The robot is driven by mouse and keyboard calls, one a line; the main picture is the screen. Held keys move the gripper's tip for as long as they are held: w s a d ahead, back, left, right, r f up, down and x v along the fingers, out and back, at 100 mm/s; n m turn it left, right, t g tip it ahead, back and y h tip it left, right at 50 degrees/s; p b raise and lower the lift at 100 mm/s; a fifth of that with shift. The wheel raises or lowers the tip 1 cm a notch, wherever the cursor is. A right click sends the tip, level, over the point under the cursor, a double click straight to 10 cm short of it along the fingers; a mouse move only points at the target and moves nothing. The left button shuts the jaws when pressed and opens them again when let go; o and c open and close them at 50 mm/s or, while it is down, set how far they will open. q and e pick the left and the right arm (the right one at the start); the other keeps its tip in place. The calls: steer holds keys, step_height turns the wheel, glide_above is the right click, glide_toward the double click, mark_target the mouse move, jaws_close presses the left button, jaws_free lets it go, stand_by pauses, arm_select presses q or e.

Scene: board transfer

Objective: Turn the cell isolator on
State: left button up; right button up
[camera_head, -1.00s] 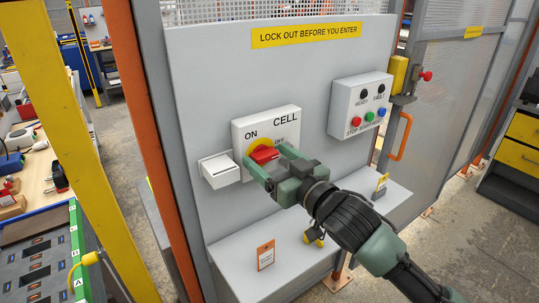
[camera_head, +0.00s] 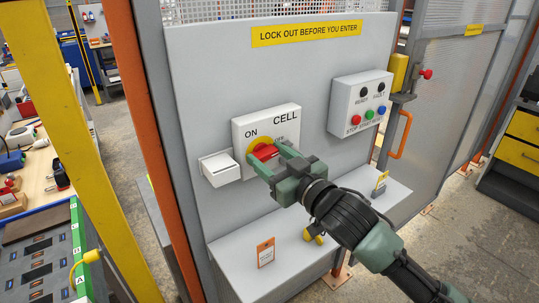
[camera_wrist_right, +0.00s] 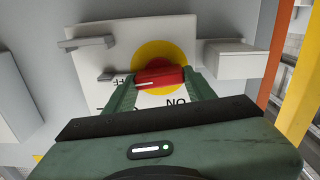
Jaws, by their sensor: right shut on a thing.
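The cell isolator (camera_head: 285,125) is a white box marked CELL, ON and OFF on the grey panel. Its red handle (camera_head: 266,151) sits on a yellow disc (camera_head: 255,142). The handle's white mark points toward the OFF side; in the wrist view the red handle (camera_wrist_right: 160,76) lies across the yellow disc (camera_wrist_right: 161,50). My right gripper (camera_head: 268,155) is shut on the red handle, with one finger at each end in the wrist view (camera_wrist_right: 160,86). The fingers hide part of the handle and the OFF label. My left gripper is not in view.
A button panel (camera_head: 359,104) is to the right. Below is a grey shelf (camera_head: 235,254) with an orange tag (camera_head: 266,252) and a yellow padlock (camera_head: 313,236). An orange post (camera_head: 148,130) stands left.

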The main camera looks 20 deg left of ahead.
steer(key=n+p, duration=0.1)
steer(key=n, duration=0.3)
steer(key=n+p, duration=0.1)
steer(key=n, duration=0.3)
steer(key=shift+s+n+p, duration=0.1)
steer(key=shift+n+p, duration=0.25)
steer(key=shift+n, duration=0.05)
steer(key=n+p, duration=0.1)
steer(key=n, duration=0.3)
steer(key=shift+f+n, duration=0.15)
steer(key=shift+n, duration=0.15)
steer(key=shift+a+f+n+p, duration=0.1)
steer(key=shift+n+p, duration=0.4)
steer(key=shift+n, duration=1.1)
steer(key=o, duration=1.4)
